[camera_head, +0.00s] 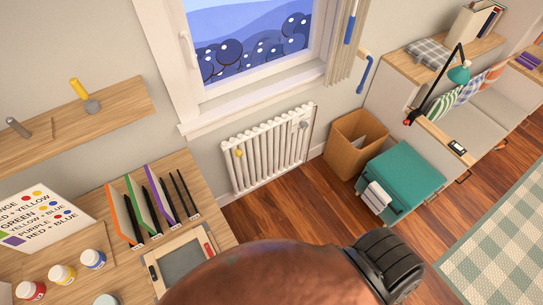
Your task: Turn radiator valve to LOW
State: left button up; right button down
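A white ribbed radiator (268,151) stands against the wall below the window. A small yellow knob (239,153) sits at its upper left end. A small pale round fitting (304,125) sits at its upper right end. I cannot tell which of the two is the valve, and no setting marks are legible at this size. Neither of my grippers can be made out in the head view, and nothing is touching the radiator.
A large brown rounded shape with a black ribbed part (386,266) blocks the bottom centre. A desk (205,183) with brushes and paint jars is at left. Some wooden floor (285,210) is clear.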

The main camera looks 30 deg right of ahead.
aim_at(304, 126)
jog(key=u, duration=1.9)
jog(key=k, duration=2)
jog(key=z, duration=1.55)
jog(key=i, duration=1)
jog(key=u, duration=0.05)
